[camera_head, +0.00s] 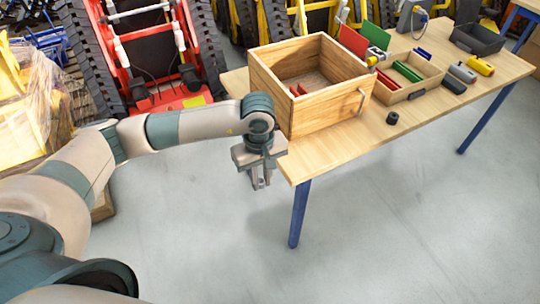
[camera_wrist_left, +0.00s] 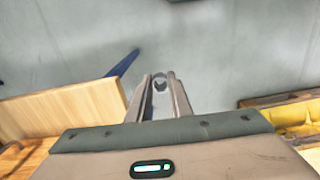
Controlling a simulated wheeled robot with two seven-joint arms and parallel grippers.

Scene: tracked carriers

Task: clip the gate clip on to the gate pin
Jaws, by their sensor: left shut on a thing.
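My left gripper (camera_head: 259,184) hangs pointing down just off the table's left front corner, over the bare floor. In the left wrist view its fingers (camera_wrist_left: 160,92) are shut on a small grey piece with a rounded, ring-like end (camera_wrist_left: 160,80), which looks like the gate clip. The fingers hide most of it. I cannot make out the gate pin for certain in either view. My right gripper is not in view.
The wooden table (camera_head: 345,143) has blue legs. On it stand a large open wooden box (camera_head: 325,105), a shallow tray (camera_head: 397,96), a black ring-shaped piece (camera_head: 392,118), a yellow cylinder (camera_head: 480,66) and a dark bin (camera_head: 476,40). Red tracked machinery (camera_head: 135,60) stands behind.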

